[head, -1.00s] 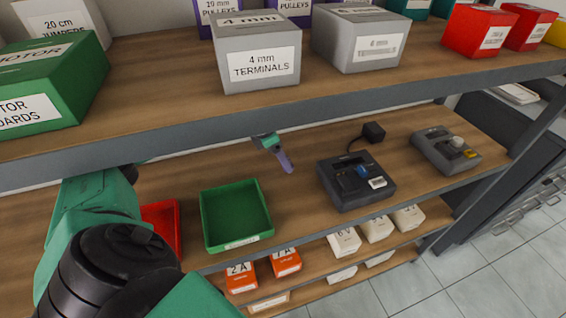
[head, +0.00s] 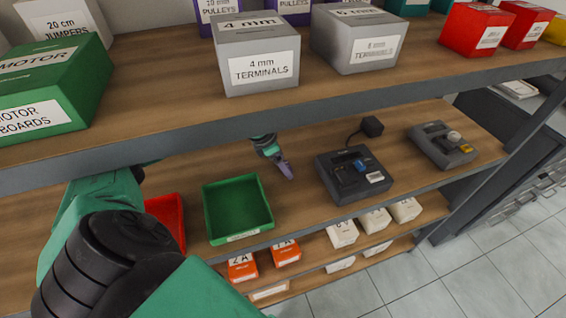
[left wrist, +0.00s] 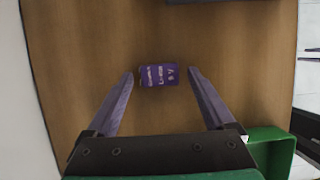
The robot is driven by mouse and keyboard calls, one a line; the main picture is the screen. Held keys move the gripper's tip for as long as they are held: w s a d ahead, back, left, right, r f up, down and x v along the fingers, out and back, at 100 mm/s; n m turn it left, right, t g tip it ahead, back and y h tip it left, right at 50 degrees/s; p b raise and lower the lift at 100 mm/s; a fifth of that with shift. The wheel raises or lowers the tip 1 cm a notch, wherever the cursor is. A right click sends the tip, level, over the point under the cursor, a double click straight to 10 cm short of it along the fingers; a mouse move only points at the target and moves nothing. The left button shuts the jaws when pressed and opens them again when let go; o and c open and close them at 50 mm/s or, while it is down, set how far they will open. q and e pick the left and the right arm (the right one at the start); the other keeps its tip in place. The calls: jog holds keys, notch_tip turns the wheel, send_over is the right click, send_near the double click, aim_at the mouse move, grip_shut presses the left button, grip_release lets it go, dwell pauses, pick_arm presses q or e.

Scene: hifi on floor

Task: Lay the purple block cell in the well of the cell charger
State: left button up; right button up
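The purple block cell (left wrist: 159,75) lies on the wooden shelf in the left wrist view, white lettering facing up. My left gripper (left wrist: 161,72) is open, with one purple finger to each side of the cell and a gap on both sides. In the head view my left gripper (head: 288,174) is low over the middle shelf, between the green tray and a dark device; the cell cannot be made out there. That dark device, apparently the cell charger (head: 379,190), has a blue piece in its top; its well is not clear. My right gripper is not in view.
The green tray (head: 210,222) and a red tray (head: 165,220) stand left on the middle shelf. A black plug (head: 372,127) lies behind the charger, and another grey device (head: 443,147) stands right.

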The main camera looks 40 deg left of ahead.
pick_arm(q)
jog(key=b+v, duration=0.2)
jog(key=v, duration=0.5)
jog(key=shift+r+b, duration=0.3)
jog(key=shift+r, duration=0.05)
jog(key=shift+s+a, duration=0.1)
jog(key=shift+s+f, duration=0.1)
